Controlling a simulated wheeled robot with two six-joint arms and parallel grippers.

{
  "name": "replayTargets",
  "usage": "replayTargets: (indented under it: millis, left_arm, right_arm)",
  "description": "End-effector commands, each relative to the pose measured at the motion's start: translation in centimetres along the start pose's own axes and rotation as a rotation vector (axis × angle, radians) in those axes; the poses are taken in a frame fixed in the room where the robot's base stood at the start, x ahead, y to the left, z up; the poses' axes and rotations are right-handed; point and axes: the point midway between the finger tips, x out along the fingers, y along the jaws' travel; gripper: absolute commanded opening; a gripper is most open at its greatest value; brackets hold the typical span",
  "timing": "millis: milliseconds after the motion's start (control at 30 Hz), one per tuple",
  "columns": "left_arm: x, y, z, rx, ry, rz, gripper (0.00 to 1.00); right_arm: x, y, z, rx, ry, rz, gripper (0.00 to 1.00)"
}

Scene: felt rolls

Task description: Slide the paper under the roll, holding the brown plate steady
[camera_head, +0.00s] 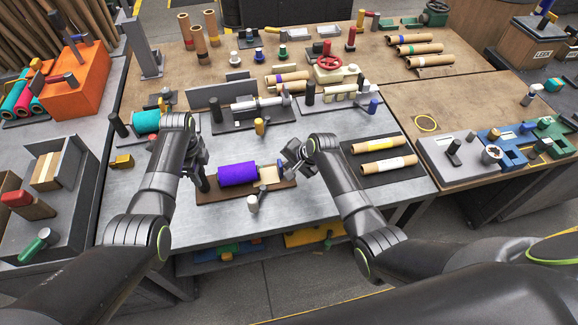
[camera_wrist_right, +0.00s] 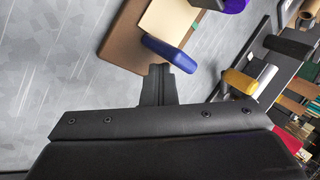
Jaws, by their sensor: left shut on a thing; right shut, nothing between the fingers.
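The purple roll (camera_head: 238,173) lies across the brown plate (camera_head: 232,194) on the grey table. The cream paper (camera_head: 269,175) lies flat on the plate at the roll's right side; whether any of it is beneath the roll is hidden. A blue block (camera_wrist_right: 170,53) stands at the paper's outer edge. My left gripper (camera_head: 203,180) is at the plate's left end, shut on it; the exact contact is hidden. My right gripper (camera_head: 291,164) is shut and empty, beside the plate's right end. In the right wrist view its fingers (camera_wrist_right: 164,82) are close to the blue block; touching cannot be told.
A white-topped post (camera_head: 252,203) stands at the plate's front edge. A dark tray (camera_head: 390,179) with two cardboard tubes lies to the right. A yellow-topped post (camera_head: 260,127) and a grey rack stand behind. The table front right of the plate is clear.

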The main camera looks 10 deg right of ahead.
Motion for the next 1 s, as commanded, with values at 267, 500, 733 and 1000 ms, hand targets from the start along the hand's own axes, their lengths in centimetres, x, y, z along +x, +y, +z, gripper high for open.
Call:
replayTargets:
  millis: [267, 500, 733, 1000]
  left_arm:
    - [0.0, 0.0, 0.0, -0.001, 0.000, 0.000, 0.00]
    - [0.1, 0.0, -0.1, 0.000, 0.000, 0.000, 0.00]
    - [0.1, 0.0, -0.1, 0.000, 0.000, 0.000, 0.00]
    - [0.1, 0.0, -0.1, 0.000, 0.001, 0.000, 0.00]
  right_arm:
    - [0.5, -0.9, 1.1, 0.001, -0.004, -0.003, 0.00]
    - [0.8, -1.6, 1.9, 0.002, -0.004, -0.003, 0.00]
    - [1.2, -2.1, 2.6, 0.001, -0.004, -0.002, 0.00]
    - [1.6, -2.9, 3.6, 0.001, -0.004, -0.002, 0.00]
